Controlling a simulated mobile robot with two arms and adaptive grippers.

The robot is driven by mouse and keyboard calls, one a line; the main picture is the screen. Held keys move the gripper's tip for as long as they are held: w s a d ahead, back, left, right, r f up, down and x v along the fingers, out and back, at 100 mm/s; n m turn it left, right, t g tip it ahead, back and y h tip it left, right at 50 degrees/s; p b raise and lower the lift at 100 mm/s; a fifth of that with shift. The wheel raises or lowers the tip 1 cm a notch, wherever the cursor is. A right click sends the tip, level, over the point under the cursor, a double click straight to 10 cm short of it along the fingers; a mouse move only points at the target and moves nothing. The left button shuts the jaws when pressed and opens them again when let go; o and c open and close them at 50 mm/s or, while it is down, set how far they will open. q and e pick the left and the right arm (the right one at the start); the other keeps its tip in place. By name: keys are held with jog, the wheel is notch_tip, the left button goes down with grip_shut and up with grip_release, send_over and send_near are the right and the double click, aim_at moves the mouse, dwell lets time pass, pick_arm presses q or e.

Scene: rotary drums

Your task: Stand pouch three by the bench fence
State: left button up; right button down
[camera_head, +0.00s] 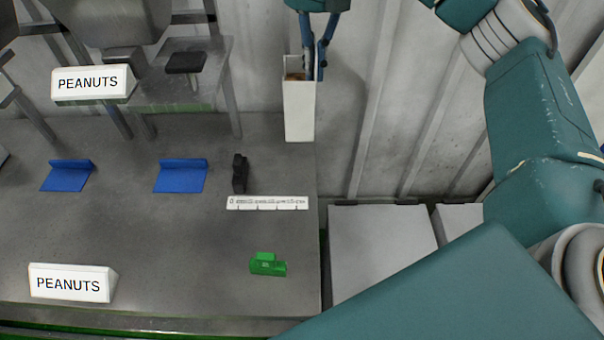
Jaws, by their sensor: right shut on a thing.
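A tall white pouch (299,113), with brown showing at its open top, is upright at the bench's back right corner. My right gripper (314,72) comes down from above and is shut on the pouch's upper right edge. I cannot tell whether the pouch's bottom touches the bench (200,240). Two blue angled pieces, one at left (68,175) and one at middle (181,175), stand on the bench; I cannot tell whether either is the fence. No number shows on the pouch. My left gripper is out of view.
A black piece (240,174), a white ruler (267,203) and a green block (267,264) lie on the right side of the bench. PEANUTS signs stand at the front left (72,283) and back left (93,83). The bench's middle is clear. Pale boxes (380,245) sit beyond its right edge.

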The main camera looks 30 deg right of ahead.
aim_at(312, 126)
notch_tip(312, 126, down, 8)
jog(key=shift+f+b, duration=0.1)
jog(key=shift+b, duration=0.2)
notch_tip(312, 126, down, 6)
jog(key=shift+f+p, duration=0.15)
jog(key=shift+p, duration=0.55)
notch_tip(312, 126, down, 5)
jog(key=shift+f+p, duration=0.1)
jog(key=shift+p, duration=0.5)
jog(key=shift+f, duration=0.2)
jog(key=c, duration=1.9)
grip_release()
jog(key=shift+r, duration=0.1)
